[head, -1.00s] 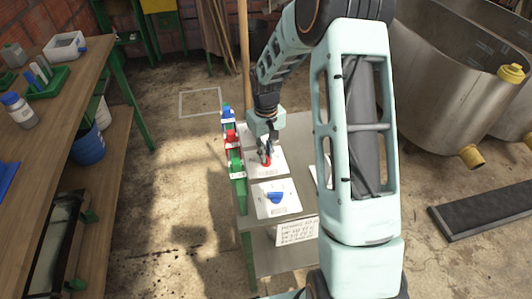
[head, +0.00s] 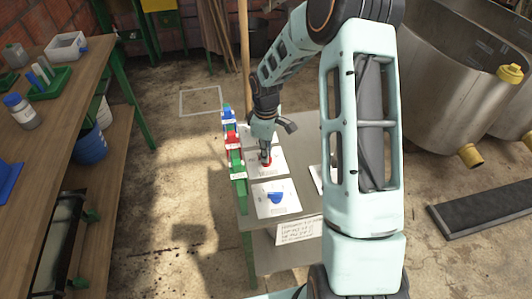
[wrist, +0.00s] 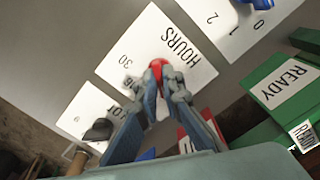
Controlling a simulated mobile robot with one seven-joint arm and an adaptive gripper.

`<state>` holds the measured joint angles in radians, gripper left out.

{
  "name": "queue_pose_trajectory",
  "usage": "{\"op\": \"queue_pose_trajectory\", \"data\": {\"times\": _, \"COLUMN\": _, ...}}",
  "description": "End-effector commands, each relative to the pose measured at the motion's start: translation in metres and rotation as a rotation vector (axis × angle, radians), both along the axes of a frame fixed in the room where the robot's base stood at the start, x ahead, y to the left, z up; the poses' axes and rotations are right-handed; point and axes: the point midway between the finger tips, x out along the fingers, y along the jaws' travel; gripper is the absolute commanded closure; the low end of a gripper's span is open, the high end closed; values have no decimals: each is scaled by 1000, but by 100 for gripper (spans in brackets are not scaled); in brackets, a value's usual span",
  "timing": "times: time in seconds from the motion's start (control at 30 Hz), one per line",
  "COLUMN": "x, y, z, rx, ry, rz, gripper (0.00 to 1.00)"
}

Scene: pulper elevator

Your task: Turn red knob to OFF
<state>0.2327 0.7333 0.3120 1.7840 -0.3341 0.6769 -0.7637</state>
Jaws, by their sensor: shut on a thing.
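The red knob (wrist: 158,66) sits on a white plate (wrist: 176,40) marked HOURS in the wrist view. In the head view the red knob (head: 267,163) shows only in part under my gripper. My gripper (wrist: 160,82) is shut on the red knob, with a finger on each side of it. In the head view my gripper (head: 266,152) reaches down to the middle plate from above. The fingers hide much of the knob and some of the plate's print, so I cannot read its setting.
A blue knob (head: 275,197) is on the nearer plate. A black knob (wrist: 98,130) is on another plate. Green, red and blue holders (head: 237,165) line the panel's left edge. A paper note (head: 299,231) hangs in front. Metal tanks (head: 440,90) stand right.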

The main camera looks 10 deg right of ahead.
Motion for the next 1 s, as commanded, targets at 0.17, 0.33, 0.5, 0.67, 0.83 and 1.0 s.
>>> {"op": "queue_pose_trajectory", "data": {"times": 0.17, "x": 1, "y": 0, "z": 1, "rx": 0, "ry": -2, "rz": 28, "gripper": 100}}
{"op": "queue_pose_trajectory", "data": {"times": 0.33, "x": 1, "y": 0, "z": 1, "rx": 0, "ry": -2, "rz": 35, "gripper": 100}}
{"op": "queue_pose_trajectory", "data": {"times": 0.5, "x": 1, "y": 0, "z": 1, "rx": 0, "ry": -2, "rz": 35, "gripper": 100}}
{"op": "queue_pose_trajectory", "data": {"times": 0.67, "x": 1, "y": 0, "z": 1, "rx": 0, "ry": -2, "rz": 34, "gripper": 84}}
{"op": "queue_pose_trajectory", "data": {"times": 0.83, "x": 0, "y": 0, "z": 0, "rx": 0, "ry": -1, "rz": 33, "gripper": 75}}
{"op": "queue_pose_trajectory", "data": {"times": 1.0, "x": 0, "y": 0, "z": 0, "rx": 0, "ry": -1, "rz": 32, "gripper": 75}}
